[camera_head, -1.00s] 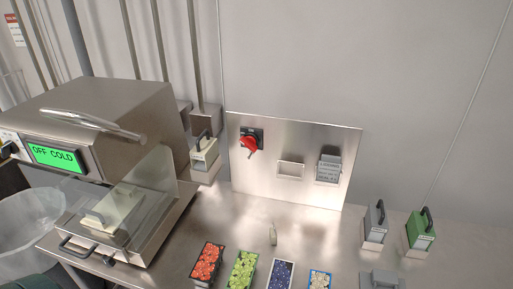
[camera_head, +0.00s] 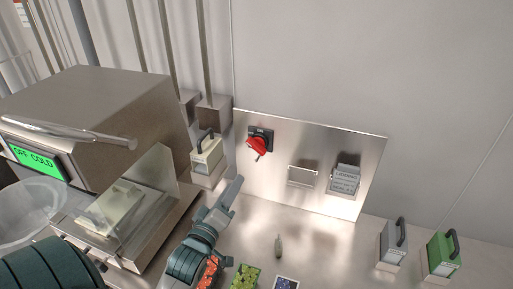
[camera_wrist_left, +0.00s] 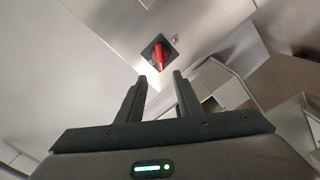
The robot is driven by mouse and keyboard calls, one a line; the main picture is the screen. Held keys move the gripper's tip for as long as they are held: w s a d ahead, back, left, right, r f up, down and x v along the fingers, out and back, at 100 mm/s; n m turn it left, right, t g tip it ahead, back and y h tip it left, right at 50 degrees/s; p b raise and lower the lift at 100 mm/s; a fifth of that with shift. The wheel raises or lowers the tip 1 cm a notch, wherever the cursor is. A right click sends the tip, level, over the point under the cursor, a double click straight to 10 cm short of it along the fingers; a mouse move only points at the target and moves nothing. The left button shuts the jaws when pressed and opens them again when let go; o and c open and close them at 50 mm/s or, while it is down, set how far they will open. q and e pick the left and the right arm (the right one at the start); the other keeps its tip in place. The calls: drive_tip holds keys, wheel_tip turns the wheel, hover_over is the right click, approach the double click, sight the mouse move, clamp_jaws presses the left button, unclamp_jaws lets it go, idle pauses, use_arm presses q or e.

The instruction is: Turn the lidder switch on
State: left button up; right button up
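The red rotary switch (camera_head: 257,146) sits on a black square plate on the steel wall panel (camera_head: 313,143). Its knob appears tilted, with small lettering on the plate too small to read. In the left wrist view the red switch (camera_wrist_left: 159,56) is ahead of and just above the fingertips. My left gripper (camera_head: 233,183) reaches up from the bottom, below and left of the switch, apart from it. In the left wrist view the fingers (camera_wrist_left: 160,78) are spread with nothing between them. My right gripper is not in view.
A steel machine (camera_head: 98,115) with a green "OFF COLD" display stands left. A cream handled block (camera_head: 206,157) is close left of the switch. Grey (camera_head: 391,246) and green (camera_head: 441,257) handled blocks stand right. Filled trays (camera_head: 245,278) lie below.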

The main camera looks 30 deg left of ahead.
use_arm(q)
drive_tip(key=p, duration=0.6)
approach(255, 149)
drive_tip(key=x, duration=0.7)
drive_tip(key=shift+w, duration=0.1)
drive_tip(key=shift+w+a, duration=0.15)
drive_tip(key=shift+w, duration=0.5)
clamp_jaws()
